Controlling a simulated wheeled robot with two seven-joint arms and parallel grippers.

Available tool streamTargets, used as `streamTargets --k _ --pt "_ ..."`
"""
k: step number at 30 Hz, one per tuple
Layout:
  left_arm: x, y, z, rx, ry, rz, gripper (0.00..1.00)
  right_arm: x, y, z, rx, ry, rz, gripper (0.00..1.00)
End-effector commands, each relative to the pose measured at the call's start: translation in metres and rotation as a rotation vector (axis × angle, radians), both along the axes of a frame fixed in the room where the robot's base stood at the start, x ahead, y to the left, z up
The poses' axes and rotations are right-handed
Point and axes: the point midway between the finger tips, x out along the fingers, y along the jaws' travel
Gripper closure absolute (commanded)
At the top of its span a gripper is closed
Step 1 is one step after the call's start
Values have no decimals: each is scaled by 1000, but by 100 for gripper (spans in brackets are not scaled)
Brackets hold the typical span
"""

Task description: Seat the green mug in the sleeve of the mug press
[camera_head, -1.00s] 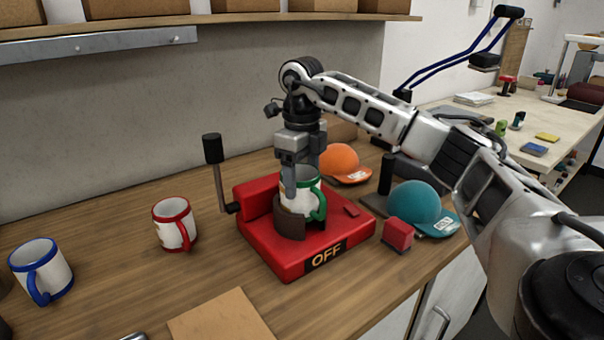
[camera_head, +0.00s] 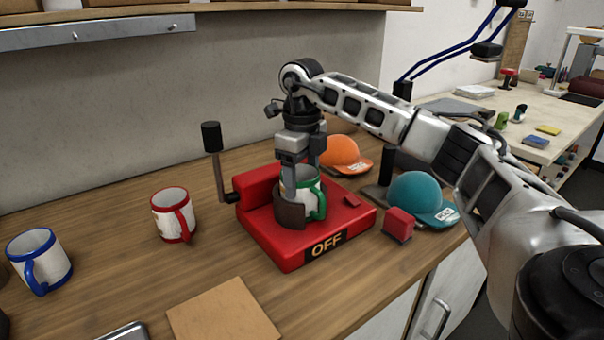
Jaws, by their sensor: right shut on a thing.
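The white mug with green rim and handle, the green mug (camera_head: 308,198), stands upright inside the dark curved sleeve (camera_head: 289,214) of the red mug press (camera_head: 284,254). Its handle points to the front right, through the sleeve's gap. My right gripper (camera_head: 301,178) comes down from above and is shut on the mug's wall at the rim. The sleeve hides the mug's lower left side, so I cannot see whether its base touches the bottom. The press has a black-knobbed lever (camera_head: 213,150) standing up at its left and an "OFF" label in front. My left gripper is not in view.
A red mug (camera_head: 174,214) and a blue mug (camera_head: 40,260) stand left of the press. An orange cap (camera_head: 341,152), a teal cap (camera_head: 416,196) and a small red block (camera_head: 398,223) are close on its right. A brown board (camera_head: 222,313) lies in front.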

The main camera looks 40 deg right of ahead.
Motion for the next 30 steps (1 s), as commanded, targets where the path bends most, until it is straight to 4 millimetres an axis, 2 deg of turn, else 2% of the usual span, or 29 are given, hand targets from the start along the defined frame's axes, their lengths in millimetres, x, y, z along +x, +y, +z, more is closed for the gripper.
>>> streamTargets --k 5,6,8,9,21,26,30 --pt "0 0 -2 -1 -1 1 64 0 0 -5 1 -2 0 82" --pt "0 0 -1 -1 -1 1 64 0 0 -4 1 -2 0 28" --pt "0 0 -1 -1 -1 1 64 0 0 -4 1 -2 0 11" --pt "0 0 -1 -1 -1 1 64 0 0 -4 1 -2 0 8" --pt "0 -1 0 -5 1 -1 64 0 0 -4 0 0 0 8" --pt "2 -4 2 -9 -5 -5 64 1 1 28 2 -6 0 8" --pt "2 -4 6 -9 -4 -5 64 1 0 67 2 -7 -1 8"
